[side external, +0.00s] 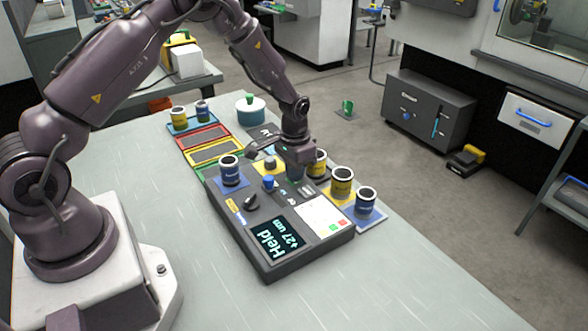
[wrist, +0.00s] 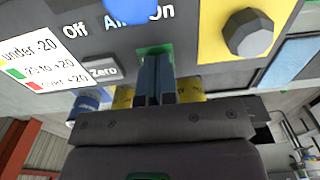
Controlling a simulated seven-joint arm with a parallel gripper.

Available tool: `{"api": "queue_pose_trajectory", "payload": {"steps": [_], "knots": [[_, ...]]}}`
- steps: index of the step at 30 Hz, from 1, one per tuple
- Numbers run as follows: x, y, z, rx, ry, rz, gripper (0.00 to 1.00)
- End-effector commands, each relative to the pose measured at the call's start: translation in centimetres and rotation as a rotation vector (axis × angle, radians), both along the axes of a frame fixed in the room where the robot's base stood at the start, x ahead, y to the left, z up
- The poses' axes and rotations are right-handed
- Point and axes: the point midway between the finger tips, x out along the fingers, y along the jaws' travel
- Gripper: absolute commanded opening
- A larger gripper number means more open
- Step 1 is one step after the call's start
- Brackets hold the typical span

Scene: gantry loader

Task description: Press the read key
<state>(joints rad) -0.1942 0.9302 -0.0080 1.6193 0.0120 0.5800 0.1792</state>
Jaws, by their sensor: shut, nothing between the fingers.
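The grey gauge box (side external: 245,222) stands on the table below my gripper (side external: 295,172). Its screen (side external: 277,240) reads "Held +27 um". In the wrist view my gripper (wrist: 154,58) is shut and empty, its fingertips right at a green key (wrist: 153,49) on the panel. The fingers cover much of this key, and its label is hidden, so I cannot confirm that it is the read key. Whether the tips touch or press it, I cannot tell. A grey Zero key (wrist: 102,72) lies left of the fingers.
A blue air knob (side external: 269,182) and a card with limits (side external: 318,215) are on the box. A blue-banded ring part (side external: 230,170) sits on its far left corner. Several such parts stand nearby, including a yellow-banded one (side external: 341,184). Coloured trays (side external: 205,137) lie behind.

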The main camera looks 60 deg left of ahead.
Motion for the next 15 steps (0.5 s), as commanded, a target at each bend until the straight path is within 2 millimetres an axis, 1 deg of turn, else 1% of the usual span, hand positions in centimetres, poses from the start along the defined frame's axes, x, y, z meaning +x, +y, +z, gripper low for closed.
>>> {"api": "queue_pose_trajectory", "payload": {"steps": [1, 5, 8, 11, 14, 15], "knots": [[-0.6, -0.1, -1.1, -0.003, 0.015, 0.0, 0.0], [-0.7, -0.1, -1.1, -0.003, 0.017, 0.0, 0.0], [-0.7, -0.1, -0.6, -0.003, 0.015, 0.0, 0.0], [-0.5, -0.1, 0.7, -0.002, 0.012, 0.0, 0.0], [-0.2, 0.0, 2.9, 0.0, 0.002, 0.0, 0.0], [-0.1, 0.0, 3.9, 0.0, -0.001, 0.0, 0.0]]}}
